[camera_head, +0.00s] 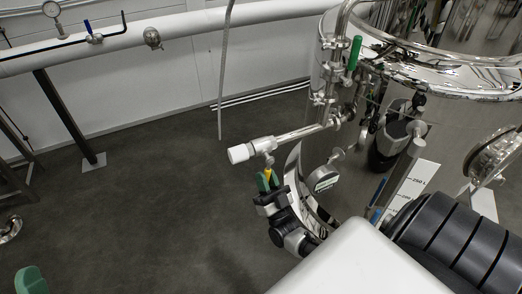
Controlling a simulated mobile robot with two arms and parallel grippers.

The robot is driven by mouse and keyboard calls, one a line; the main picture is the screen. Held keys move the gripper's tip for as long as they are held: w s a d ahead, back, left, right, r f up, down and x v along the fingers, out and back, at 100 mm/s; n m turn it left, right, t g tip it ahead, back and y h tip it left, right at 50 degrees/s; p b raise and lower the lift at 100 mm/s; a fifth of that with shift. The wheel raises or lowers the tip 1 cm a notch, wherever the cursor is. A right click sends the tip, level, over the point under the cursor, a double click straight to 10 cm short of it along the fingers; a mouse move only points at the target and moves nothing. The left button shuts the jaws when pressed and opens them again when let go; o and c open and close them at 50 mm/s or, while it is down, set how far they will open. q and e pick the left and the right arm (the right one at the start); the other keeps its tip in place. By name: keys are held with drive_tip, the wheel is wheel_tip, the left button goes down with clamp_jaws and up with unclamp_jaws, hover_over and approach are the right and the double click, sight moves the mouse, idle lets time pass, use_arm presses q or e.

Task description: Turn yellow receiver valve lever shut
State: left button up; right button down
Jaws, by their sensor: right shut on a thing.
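The yellow receiver valve lever (268,173) shows as a small yellow piece below a horizontal steel pipe with a white end cap. My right gripper (267,181) has green fingertips and is shut on the yellow lever, with fingers on both sides of it. Most of the lever is hidden between the fingers. A green fingertip of my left gripper (30,280) shows at the bottom left corner, far from the valve. The rest of that gripper is outside the picture.
A polished steel tank (455,125) stands at the right. A white wall pipe (190,25) runs along the back.

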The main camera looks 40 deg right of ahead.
use_arm(q)
drive_tip(key=shift+w+f, duration=0.15)
drive_tip(key=shift+f, duration=0.1)
use_arm(e)
drive_tip(key=shift+s+d+f+n+y, duration=0.1)
drive_tip(key=shift+d+n+y, duration=0.15)
drive_tip(key=shift+n+y, duration=0.85)
drive_tip(key=shift+s+d+f+n+y, duration=0.1)
drive_tip(key=shift+d+n+y, duration=0.15)
drive_tip(key=shift+n+y, duration=0.8)
drive_tip(key=shift+y, duration=0.25)
drive_tip(key=c, duration=1)
unclamp_jaws()
drive_tip(key=shift+r, duration=0.15)
drive_tip(key=shift+c, duration=0.2)
use_arm(q)
drive_tip(key=shift+s+r+t+h, duration=0.4)
drive_tip(key=shift+s+r+t, duration=0.2)
drive_tip(key=shift+s+r, duration=0.15)
use_arm(e)
drive_tip(key=v, duration=1.1)
drive_tip(key=shift+w, duration=0.15)
